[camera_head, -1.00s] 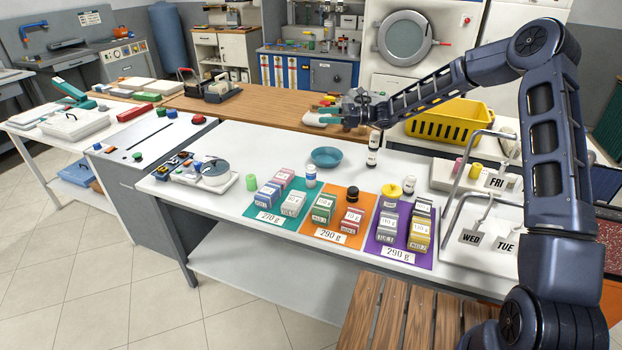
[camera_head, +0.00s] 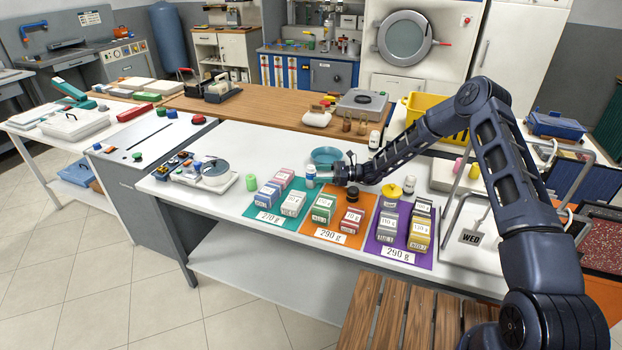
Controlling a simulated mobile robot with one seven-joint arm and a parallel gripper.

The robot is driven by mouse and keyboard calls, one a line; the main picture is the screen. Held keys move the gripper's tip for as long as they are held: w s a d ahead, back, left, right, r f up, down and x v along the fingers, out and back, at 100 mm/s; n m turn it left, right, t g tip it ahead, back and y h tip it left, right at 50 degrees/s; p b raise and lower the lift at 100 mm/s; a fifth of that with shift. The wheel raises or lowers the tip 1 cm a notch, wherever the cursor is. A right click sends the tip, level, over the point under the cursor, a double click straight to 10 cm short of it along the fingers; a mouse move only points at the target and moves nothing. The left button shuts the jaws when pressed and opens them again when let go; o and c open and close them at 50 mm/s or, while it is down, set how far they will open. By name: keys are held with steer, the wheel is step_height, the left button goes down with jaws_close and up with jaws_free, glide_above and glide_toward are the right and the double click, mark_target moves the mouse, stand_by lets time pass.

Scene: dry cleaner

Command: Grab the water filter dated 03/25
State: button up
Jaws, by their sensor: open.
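I can read no date 03/25 on anything, so I cannot tell for sure which thing is the water filter. A small white bottle-like cylinder with a blue band (camera_head: 311,176) stands upright at the back of the teal mat. My gripper (camera_head: 324,174) is low over the table, pointing left, with its open fingers close to the right side of this cylinder. Whether the fingers reach around it or touch it is too small to tell. Another white cylinder with a dark band (camera_head: 374,140) stands farther back, and a small white one (camera_head: 409,185) stands by the purple mat.
Small labelled boxes stand on the teal mat (camera_head: 250,213), orange mat (camera_head: 345,240) and purple mat (camera_head: 400,256). A blue bowl (camera_head: 326,156) is just behind my gripper. A yellow basket (camera_head: 425,105) stands behind my arm.

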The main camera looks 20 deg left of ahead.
mark_target(306, 185)
steer(key=x, duration=0.5)
steer(key=shift+s+a, duration=0.15)
steer(key=shift+a, duration=0.25)
steer(key=shift+c, duration=0.2)
steer(key=c, duration=1.1)
